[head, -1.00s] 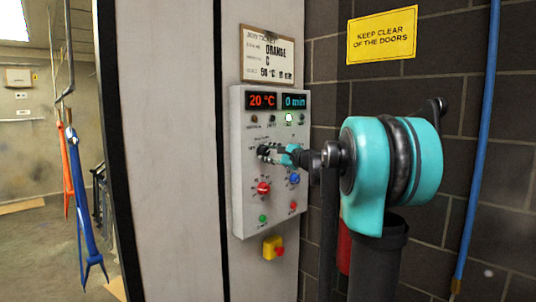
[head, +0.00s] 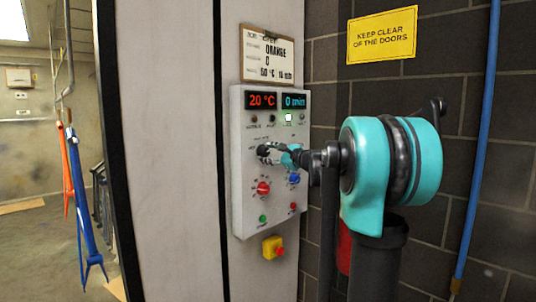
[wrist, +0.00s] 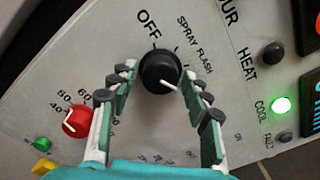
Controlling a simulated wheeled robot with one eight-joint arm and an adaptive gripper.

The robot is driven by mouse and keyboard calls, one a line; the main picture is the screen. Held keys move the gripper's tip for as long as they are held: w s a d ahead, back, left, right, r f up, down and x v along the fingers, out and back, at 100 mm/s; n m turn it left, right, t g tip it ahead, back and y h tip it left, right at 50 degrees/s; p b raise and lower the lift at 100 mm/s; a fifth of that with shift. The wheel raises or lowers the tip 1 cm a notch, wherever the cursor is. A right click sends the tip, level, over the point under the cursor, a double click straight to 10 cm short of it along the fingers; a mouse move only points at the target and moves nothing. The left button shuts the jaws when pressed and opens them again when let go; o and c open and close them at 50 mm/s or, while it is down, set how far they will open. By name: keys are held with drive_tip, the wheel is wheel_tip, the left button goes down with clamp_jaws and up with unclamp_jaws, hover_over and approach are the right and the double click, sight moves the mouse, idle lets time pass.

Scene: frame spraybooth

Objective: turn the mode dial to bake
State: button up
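The mode dial (wrist: 160,72) is a round black knob with a white pointer line, in the upper middle of the wrist view. OFF is printed to its upper left, SPRAY and FLASH to its upper right. The pointer aims down and right, toward my right finger; any label there is hidden or unreadable. My gripper (wrist: 159,74) is open, one finger on each side of the dial. The left fingertip looks slightly apart from it; the right is very close, and contact is unclear. In the head view my gripper (head: 268,154) is at the control panel (head: 243,205), covering the dial.
A red knob (wrist: 77,121) and green button (wrist: 41,144) are left of my fingers. A green COOL lamp (wrist: 281,105) is lit. The displays (head: 277,101) read 20 °C and 0 min. A clipboard (head: 268,56) hangs above; a yellow-red button box (head: 273,247) sits below.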

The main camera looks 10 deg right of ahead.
drive_tip(key=shift+o, duration=0.4)
drive_tip(key=v, duration=1.2)
drive_tip(key=s+a+f+n+g+h, duration=0.1)
drive_tip(key=s+a+f+n+g, duration=0.2)
drive_tip(key=f, duration=0.5)
drive_tip(key=s+a+f+n+g+h, duration=0.1)
drive_tip(key=s+a+f+n, duration=0.25)
drive_tip(key=s+f, duration=0.35)
drive_tip(key=s+a+f+n+g+h, duration=0.1)
drive_tip(key=s+a+f+n+g, duration=0.2)
drive_tip(key=f, duration=0.6)
drive_tip(key=s+d+f+n+g+h, duration=0.1)
drive_tip(key=s+d+f+n+h, duration=0.1)
drive_tip(key=s+f, duration=0.4)
drive_tip(key=s+d+f+n+g+h, duration=0.1)
drive_tip(key=s+d+f+n+h, duration=0.1)
drive_tip(key=s+f+n, duration=0.3)
drive_tip(key=s+d+f+n+g+h, duration=0.1)
drive_tip(key=s+d+f+n+h, duration=0.1)
drive_tip(key=s+f, duration=0.6)
drive_tip(key=shift+d+f+n+h, duration=0.25)
drive_tip(key=shift+f+n+h, duration=0.5)
drive_tip(key=shift+h, duration=0.05)
